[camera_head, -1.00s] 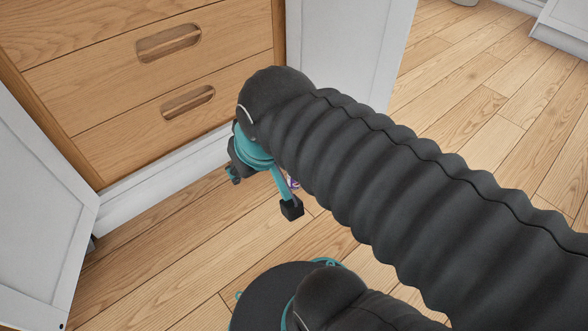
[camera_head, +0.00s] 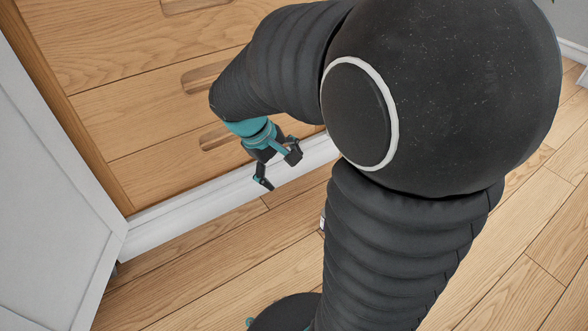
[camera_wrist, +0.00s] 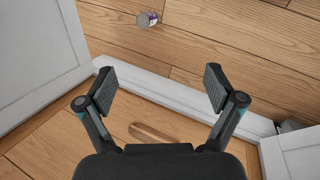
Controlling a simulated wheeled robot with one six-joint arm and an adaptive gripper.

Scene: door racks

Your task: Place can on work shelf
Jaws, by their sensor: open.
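A small can with a white and purple label (camera_wrist: 147,19) lies on the wood floor at the top of the wrist view. In the head view only a sliver of the can (camera_head: 322,223) shows beside my arm, which hides the rest. My gripper (camera_head: 278,170) is open and empty, pointing down in front of the drawers. In the wrist view the gripper (camera_wrist: 160,86) has its fingers wide apart, with the can beyond them and not between them. I cannot make out a work shelf in these views.
A wooden drawer cabinet (camera_head: 130,125) with a white base board (camera_head: 190,212) stands close to my gripper. A white door panel (camera_head: 60,190) stands open at the left. The wood floor (camera_head: 220,270) around the can looks clear.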

